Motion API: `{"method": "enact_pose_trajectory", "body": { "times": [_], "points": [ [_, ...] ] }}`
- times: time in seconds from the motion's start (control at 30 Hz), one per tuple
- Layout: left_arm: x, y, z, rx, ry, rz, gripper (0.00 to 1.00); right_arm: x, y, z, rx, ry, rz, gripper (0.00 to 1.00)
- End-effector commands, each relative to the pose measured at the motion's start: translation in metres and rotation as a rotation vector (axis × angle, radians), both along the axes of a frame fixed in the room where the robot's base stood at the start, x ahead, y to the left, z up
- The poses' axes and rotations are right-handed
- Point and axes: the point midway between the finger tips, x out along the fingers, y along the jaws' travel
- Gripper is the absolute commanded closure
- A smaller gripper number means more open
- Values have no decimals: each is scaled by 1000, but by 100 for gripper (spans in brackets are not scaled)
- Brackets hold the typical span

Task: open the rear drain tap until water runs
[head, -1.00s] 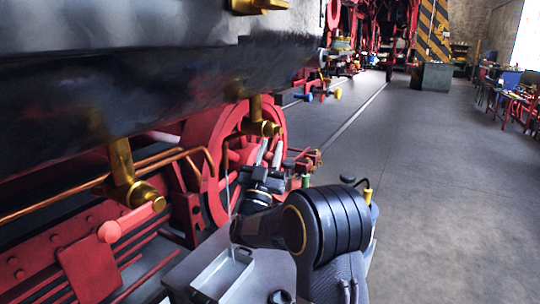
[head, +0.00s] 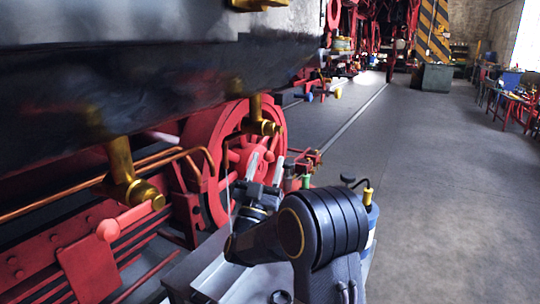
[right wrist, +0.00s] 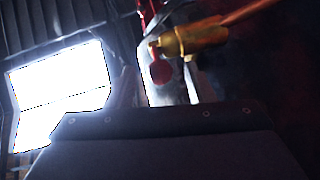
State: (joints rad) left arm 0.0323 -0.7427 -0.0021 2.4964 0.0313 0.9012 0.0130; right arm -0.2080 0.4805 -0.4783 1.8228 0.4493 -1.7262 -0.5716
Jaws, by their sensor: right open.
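Two brass taps hang under the black boiler in the head view. The near tap (head: 128,180) has a pinkish-red handle (head: 122,222) pointing down and to the left. The farther tap (head: 261,120) is in front of the red wheel; I cannot tell its handle's position there. My right gripper (head: 265,167) is open and empty below the farther tap, fingers pointing up, apart from it. In the right wrist view a brass tap (right wrist: 190,40) with a round red handle end (right wrist: 160,72) is ahead. No water clearly runs from either tap. My left gripper is out of view.
A grey metal tray (head: 215,279) stands below, partly hidden by my right arm. A thin pale upright line rises beside it; I cannot tell what it is. A blue container (head: 371,218) stands behind my arm. The red wheel (head: 212,150) is close. Floor to the right is clear.

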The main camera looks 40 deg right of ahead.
Motion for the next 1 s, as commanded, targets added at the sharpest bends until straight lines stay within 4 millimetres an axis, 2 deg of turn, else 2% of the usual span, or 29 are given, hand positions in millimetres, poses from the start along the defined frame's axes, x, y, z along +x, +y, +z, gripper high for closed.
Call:
{"method": "enact_pose_trajectory", "body": {
  "times": [0.1,0.3,0.83,1.0],
  "points": [
    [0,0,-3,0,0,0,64,-7,12,-14,0,1,1,52],
    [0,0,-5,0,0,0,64,-13,21,-24,0,0,0,52],
    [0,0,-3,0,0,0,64,-14,21,-23,11,-11,10,53],
    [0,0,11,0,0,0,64,-16,18,-13,177,-156,171,53]
  ]
}}
